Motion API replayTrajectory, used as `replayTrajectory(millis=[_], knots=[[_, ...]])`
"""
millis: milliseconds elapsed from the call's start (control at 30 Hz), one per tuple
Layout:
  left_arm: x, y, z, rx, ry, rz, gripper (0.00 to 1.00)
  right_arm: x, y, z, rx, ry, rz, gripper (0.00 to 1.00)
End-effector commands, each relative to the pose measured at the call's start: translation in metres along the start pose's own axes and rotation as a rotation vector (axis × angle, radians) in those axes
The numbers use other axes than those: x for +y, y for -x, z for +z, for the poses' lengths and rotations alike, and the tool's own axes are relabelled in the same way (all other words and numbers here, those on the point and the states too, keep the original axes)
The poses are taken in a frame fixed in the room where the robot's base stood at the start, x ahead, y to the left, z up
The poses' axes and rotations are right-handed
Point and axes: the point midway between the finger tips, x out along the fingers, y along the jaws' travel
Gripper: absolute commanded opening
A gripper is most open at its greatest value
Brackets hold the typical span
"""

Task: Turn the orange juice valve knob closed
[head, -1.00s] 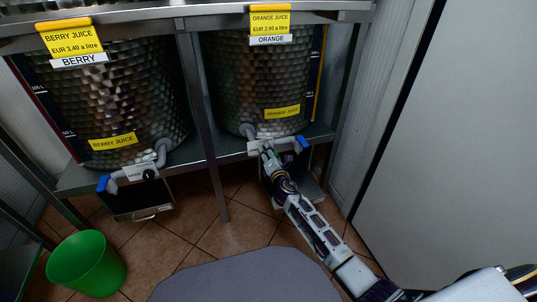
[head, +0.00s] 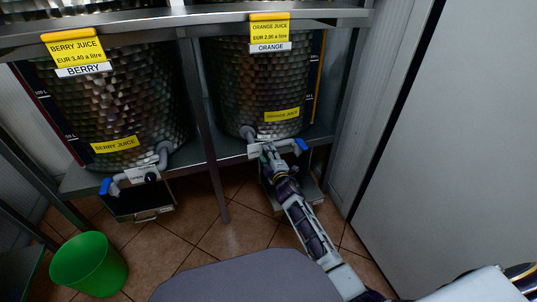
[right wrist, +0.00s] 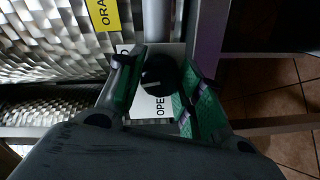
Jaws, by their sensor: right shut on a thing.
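The orange juice tank (head: 250,85) stands on the right of the metal shelf, with a grey outlet pipe (head: 247,132) and a blue-ended spout (head: 300,145) at its foot. My right gripper (head: 268,150) is at the white valve plate there and covers much of it in the head view. In the right wrist view, the black round valve knob (right wrist: 158,72) sits between the green pads of my right gripper (right wrist: 155,88), which is shut on it. A white mark on the knob lies nearly level in that picture. The plate (right wrist: 162,107) shows part of the word OPEN. My left gripper is out of view.
The berry juice tank (head: 105,100) stands on the left with its own valve knob (head: 150,177). A green bucket (head: 88,264) is on the tiled floor. A shelf post (head: 215,170) stands between the tanks. A pale panel (head: 460,150) closes off the right side.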

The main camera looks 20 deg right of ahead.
Motion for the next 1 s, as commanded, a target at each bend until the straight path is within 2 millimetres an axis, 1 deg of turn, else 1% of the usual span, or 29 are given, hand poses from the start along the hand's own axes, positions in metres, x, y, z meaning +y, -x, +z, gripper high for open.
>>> replayTrajectory(millis=[100,300,833,867,1000], knots=[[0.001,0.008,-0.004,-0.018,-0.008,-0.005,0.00,-0.001,0.001,0.001,0.001,-0.074,-0.006,0.12],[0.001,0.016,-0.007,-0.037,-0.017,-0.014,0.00,-0.001,0.001,0.000,0.005,-0.152,-0.007,0.12],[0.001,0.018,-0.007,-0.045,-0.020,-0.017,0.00,-0.002,0.000,0.000,0.007,-0.180,-0.007,0.12],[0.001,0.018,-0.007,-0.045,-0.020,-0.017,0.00,-0.002,0.000,0.000,0.007,-0.180,-0.007,0.40],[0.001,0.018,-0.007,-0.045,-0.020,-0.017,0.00,-0.001,0.000,0.000,0.007,-0.179,-0.006,0.58]])
